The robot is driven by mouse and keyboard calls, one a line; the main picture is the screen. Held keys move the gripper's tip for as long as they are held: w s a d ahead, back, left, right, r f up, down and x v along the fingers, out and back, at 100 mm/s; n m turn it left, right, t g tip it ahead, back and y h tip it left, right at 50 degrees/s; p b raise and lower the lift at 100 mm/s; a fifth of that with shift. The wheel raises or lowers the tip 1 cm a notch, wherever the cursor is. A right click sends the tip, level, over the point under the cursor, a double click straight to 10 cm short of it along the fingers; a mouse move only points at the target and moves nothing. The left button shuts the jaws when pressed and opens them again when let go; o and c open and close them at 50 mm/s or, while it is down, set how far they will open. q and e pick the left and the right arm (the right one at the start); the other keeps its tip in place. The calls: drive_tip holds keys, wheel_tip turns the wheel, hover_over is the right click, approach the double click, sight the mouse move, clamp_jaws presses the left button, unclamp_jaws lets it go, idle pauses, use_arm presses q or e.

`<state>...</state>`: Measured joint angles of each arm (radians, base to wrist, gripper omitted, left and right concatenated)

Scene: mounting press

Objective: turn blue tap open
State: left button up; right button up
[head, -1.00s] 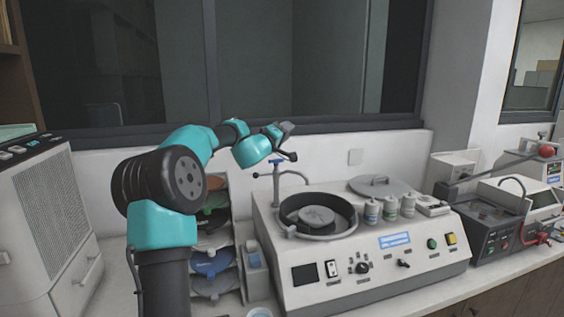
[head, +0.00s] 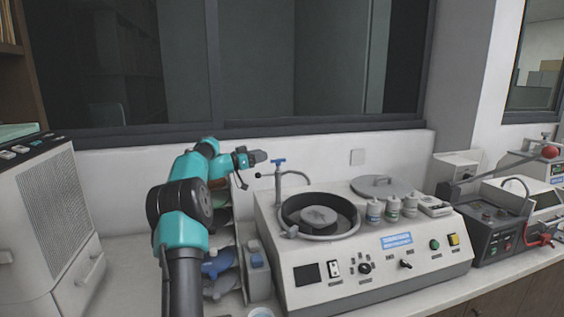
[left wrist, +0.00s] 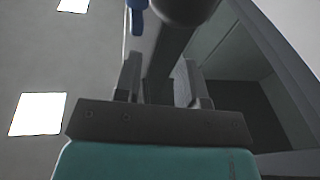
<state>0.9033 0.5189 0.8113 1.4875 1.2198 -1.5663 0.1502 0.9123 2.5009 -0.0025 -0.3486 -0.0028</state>
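The blue tap (head: 278,162) has a small blue T-shaped handle on a thin upright post at the back left of the polishing machine. A dark knob sticks out to the left below the handle. My left gripper (head: 262,157) is just left of the handle, pointing right towards it, and appears close to it. In the left wrist view the two fingers (left wrist: 160,82) stand apart. A dark rod shows in line with the gap between them; I cannot tell whether it is touched. A bit of the blue handle (left wrist: 137,12) shows at the top. My right gripper is out of view.
The grey machine (head: 375,270) has a round bowl (head: 320,212), a curved pipe, several white bottles and a grey lid (head: 383,186). A rack of discs (head: 218,262) stands below my left arm. A dark press unit (head: 492,232) stands at the right. A window is behind.

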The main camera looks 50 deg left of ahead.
sight(280, 160)
use_arm(q)
drive_tip(key=shift+s+d+f+m+g+h, duration=0.2)
drive_tip(key=shift+d+f+m+g+h, duration=0.35)
drive_tip(key=shift+m+h, duration=0.4)
drive_tip(key=shift+s+d+f+m+g+h, duration=0.4)
drive_tip(key=shift+m+g+h, duration=0.15)
drive_tip(key=shift+g, duration=0.1)
drive_tip(key=shift+w, duration=0.15)
drive_tip(key=shift+x, duration=3.65)
clamp_jaws()
